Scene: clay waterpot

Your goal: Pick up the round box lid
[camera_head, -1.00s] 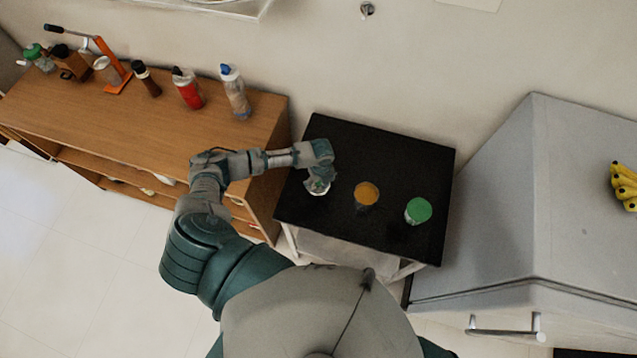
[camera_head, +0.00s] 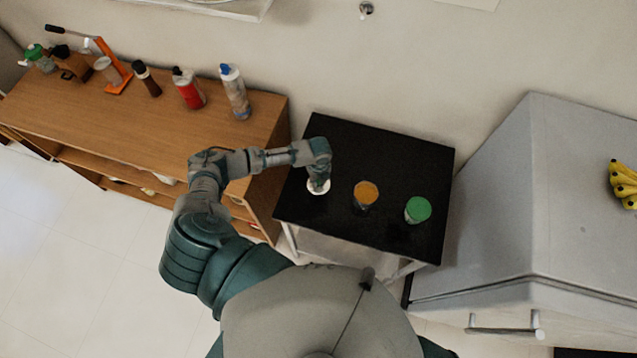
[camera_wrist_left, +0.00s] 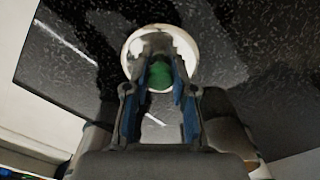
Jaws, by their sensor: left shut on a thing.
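A white round thing, which I take to be the round box lid (camera_head: 318,188), is at the left of the black tabletop in the head view. In the left wrist view the white lid (camera_wrist_left: 188,50) is a pale disc behind my fingers, with a green part (camera_wrist_left: 160,76) in the middle between them. My left gripper (camera_head: 319,179) points down onto it. In the left wrist view my left gripper (camera_wrist_left: 160,82) is shut with its fingers on either side of the green part. Most of what lies under the lid is hidden. My right gripper does not show.
An orange-topped round container (camera_head: 366,193) and a green-topped one (camera_head: 418,209) stand to the right on the black table (camera_head: 390,150). A wooden cabinet (camera_head: 140,130) with several bottles is at the left. A grey cabinet-like block (camera_head: 580,200) is at the right.

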